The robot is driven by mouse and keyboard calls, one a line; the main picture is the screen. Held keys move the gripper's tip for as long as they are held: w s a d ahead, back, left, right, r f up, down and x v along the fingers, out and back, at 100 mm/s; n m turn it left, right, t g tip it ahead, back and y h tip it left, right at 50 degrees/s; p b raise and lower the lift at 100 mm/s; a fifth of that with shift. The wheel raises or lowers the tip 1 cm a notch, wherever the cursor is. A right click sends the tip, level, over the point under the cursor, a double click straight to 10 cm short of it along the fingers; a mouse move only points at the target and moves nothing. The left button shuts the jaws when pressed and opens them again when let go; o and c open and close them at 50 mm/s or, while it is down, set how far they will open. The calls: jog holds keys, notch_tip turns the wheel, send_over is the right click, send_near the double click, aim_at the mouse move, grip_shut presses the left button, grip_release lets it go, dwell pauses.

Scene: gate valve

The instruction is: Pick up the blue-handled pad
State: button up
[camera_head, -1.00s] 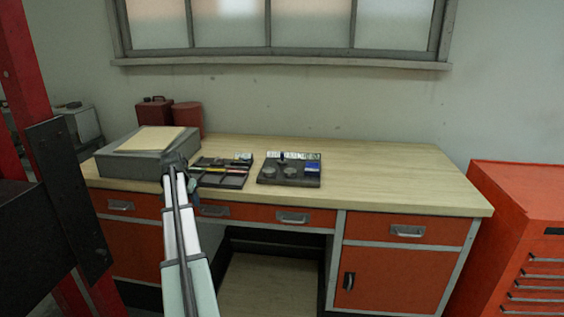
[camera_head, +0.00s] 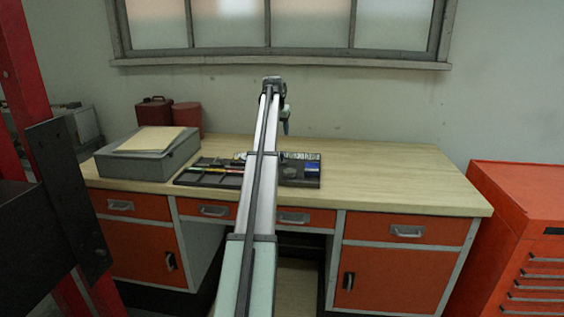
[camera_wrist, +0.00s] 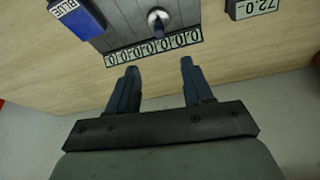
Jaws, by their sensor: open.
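A strip of labels (camera_wrist: 155,48) runs along the tray's edge. A blue block marked BLUE (camera_wrist: 82,18) sits at its left, and a box labelled 72.0 (camera_wrist: 254,9) is at right. A grey box (camera_head: 150,163) stands left on the bench; the bench's right side (camera_head: 410,182) is clear.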

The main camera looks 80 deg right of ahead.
send_over(282, 158)
jog(key=f, duration=0.7)
jog(key=shift+w+a+f, duration=0.1)
jog(key=shift+a+f, duration=0.15)
jog(key=shift+f, duration=0.15)
jog(key=shift+a+x, duration=0.15)
jog(key=shift+x, duration=1.2)
jog(key=shift+a+x, duration=0.15)
jog(key=shift+x, duration=1.2)
jog(key=shift+w+f, duration=0.1)
jog(key=shift+c, duration=0.2)
grip_shut()
